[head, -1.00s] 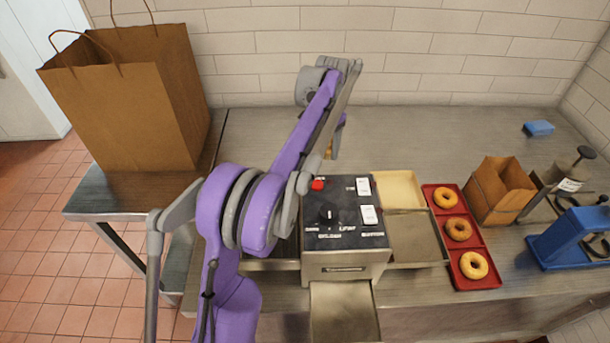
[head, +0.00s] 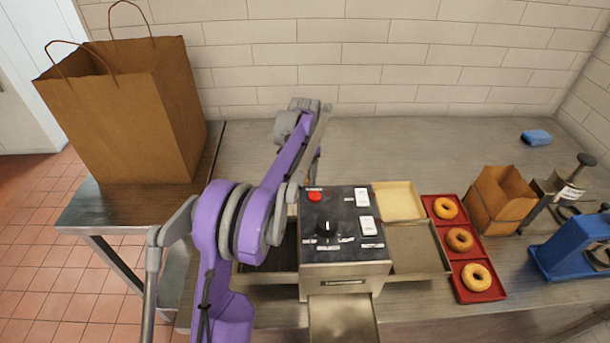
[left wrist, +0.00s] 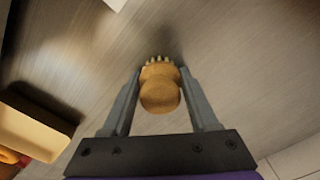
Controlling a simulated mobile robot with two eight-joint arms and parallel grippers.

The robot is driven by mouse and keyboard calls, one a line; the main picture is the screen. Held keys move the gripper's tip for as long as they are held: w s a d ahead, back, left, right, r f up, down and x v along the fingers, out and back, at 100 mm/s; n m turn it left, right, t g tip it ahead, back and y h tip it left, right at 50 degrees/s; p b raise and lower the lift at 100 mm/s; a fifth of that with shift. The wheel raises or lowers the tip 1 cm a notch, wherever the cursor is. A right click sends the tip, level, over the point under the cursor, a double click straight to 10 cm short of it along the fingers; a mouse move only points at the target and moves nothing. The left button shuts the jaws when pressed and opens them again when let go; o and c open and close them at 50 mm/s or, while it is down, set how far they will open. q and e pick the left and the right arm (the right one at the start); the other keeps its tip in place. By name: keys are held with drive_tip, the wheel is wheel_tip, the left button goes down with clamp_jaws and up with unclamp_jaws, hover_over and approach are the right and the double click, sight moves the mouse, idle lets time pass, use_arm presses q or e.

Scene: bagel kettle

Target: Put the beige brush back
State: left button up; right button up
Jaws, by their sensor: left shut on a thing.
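The brush (left wrist: 160,92) has a rounded tan wooden body and a row of short pale bristles at its far end. My left gripper (left wrist: 161,74) is shut on it, with one grey finger on each side. In the left wrist view the bristles point away from the wrist, above the bare metal counter. In the head view my purple left arm hides most of the gripper and the brush, behind the black-topped machine (head: 342,225). My right gripper is not in view.
A beige tray (head: 399,201) and a metal tray (head: 418,248) sit right of the machine, beside a red tray (head: 446,238) with bagels. A paper bag (head: 130,110) stands on the left table. A blue sponge (head: 536,137) lies back right. The counter's back middle is clear.

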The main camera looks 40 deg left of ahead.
sight(305, 168)
use_arm(q)
drive_tip(key=shift+f, duration=0.1)
drive_tip(key=shift+f, duration=0.15)
drive_tip(key=o, duration=1.3)
drive_tip(key=shift+r, duration=0.6)
wheel_tip(305, 168, up, 11)
drive_tip(key=shift+r+p, duration=0.2)
drive_tip(key=shift+p, duration=0.3)
